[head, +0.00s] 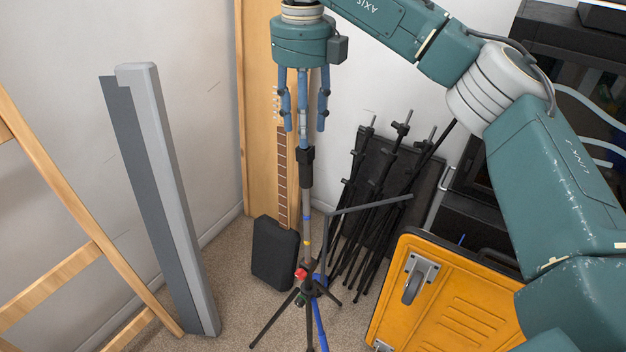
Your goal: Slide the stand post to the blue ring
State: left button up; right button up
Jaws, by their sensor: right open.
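The stand (307,225) stands upright on tripod legs on the carpet, in the middle of the head view. Its slim grey post has a black collar (305,168) near the top. A small blue band (307,212) and a yellow band (306,243) mark the post, with a red knob (301,274) and a blue part (318,281) at the leg hub. My right gripper (305,122) points down with blue fingers spread, directly above the collar in the picture. It is open; whether a finger touches the post is unclear. My left gripper is out of view.
Several folded black stands (380,190) lean behind right. A black case (275,252) stands behind left. An orange wheeled board (440,300) is at lower right. A grey panel (165,200) and wooden ladder (60,280) are left.

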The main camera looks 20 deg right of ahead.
aim_at(306, 183)
notch_tip(306, 183, down, 4)
jog(key=b, duration=0.2)
jog(key=shift+r+b, duration=0.25)
jog(key=shift+b, duration=0.05)
jog(key=shift+a+f+b, duration=0.15)
jog(key=shift+f+b, duration=0.3)
jog(key=shift+b, duration=0.1)
jog(key=shift+d+f, duration=0.2)
jog(key=shift+f, duration=0.25)
notch_tip(306, 183, down, 9)
jog(key=p, duration=0.3)
jog(key=shift+f, duration=0.5)
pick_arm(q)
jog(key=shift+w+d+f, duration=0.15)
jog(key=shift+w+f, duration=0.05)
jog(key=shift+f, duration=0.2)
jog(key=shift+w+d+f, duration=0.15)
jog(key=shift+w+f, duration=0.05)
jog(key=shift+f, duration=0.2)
pick_arm(e)
jog(key=shift+c, duration=0.5)
grip_shut()
